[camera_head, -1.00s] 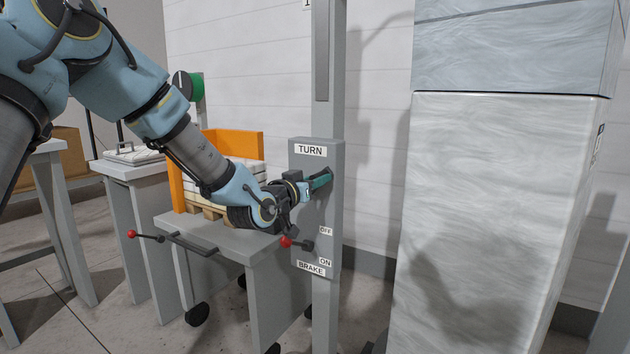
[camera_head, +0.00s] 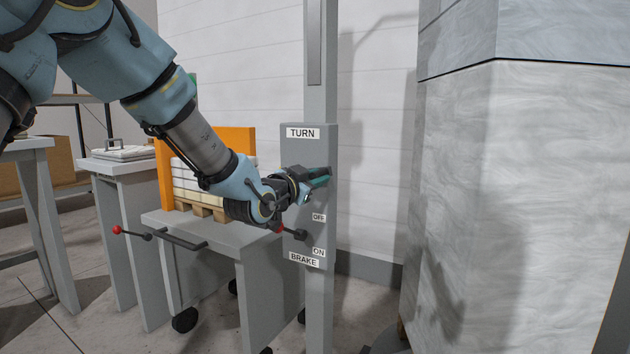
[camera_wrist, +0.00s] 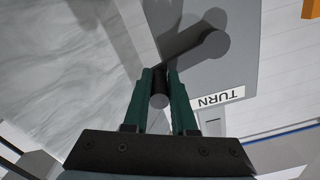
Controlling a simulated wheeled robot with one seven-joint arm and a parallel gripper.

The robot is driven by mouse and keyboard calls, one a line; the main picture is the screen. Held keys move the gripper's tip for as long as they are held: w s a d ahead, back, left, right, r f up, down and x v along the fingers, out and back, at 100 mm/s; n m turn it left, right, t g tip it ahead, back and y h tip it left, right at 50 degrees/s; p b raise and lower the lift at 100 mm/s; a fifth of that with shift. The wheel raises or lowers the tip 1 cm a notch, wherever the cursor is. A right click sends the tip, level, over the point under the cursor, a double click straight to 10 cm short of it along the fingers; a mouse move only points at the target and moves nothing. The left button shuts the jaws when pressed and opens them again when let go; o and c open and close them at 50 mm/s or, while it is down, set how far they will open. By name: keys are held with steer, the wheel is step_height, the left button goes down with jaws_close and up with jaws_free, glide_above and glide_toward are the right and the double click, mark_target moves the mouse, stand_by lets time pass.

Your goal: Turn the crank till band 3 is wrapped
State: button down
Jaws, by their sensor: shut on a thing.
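The crank (camera_wrist: 213,45) is a dark grey arm on the grey post panel marked TURN (camera_head: 302,133). My gripper (camera_wrist: 162,82) has its green fingers around the crank's handle (camera_wrist: 159,100) and is shut on it. In the head view my gripper (camera_head: 320,180) hides most of the crank. The tall load (camera_head: 460,200) at the right looks covered in pale, streaky film, with a dark seam near its top. I cannot tell which part is band 3. The red-knobbed brake lever (camera_head: 279,229) sticks out left below my gripper, beside OFF and ON labels.
A grey stand (camera_head: 112,168) is farther left. The white wall is close behind the post.

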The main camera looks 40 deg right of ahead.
steer(key=f+m+b, duration=0.2)
steer(key=b, duration=0.1)
steer(key=f+m+b, duration=0.2)
steer(key=b, duration=0.1)
steer(key=shift+s+d+b, duration=0.15)
steer(key=shift+s+b, duration=0.15)
steer(key=shift+s, duration=0.1)
steer(key=shift+w+r, duration=0.1)
steer(key=shift+r, duration=0.1)
steer(key=c, duration=1)
jaws_free()
steer(key=shift+r, duration=0.1)
steer(key=shift+o, duration=1.3)
steer(key=shift+w, duration=0.25)
steer(key=v, duration=1.1)
steer(key=shift+p, duration=0.45)
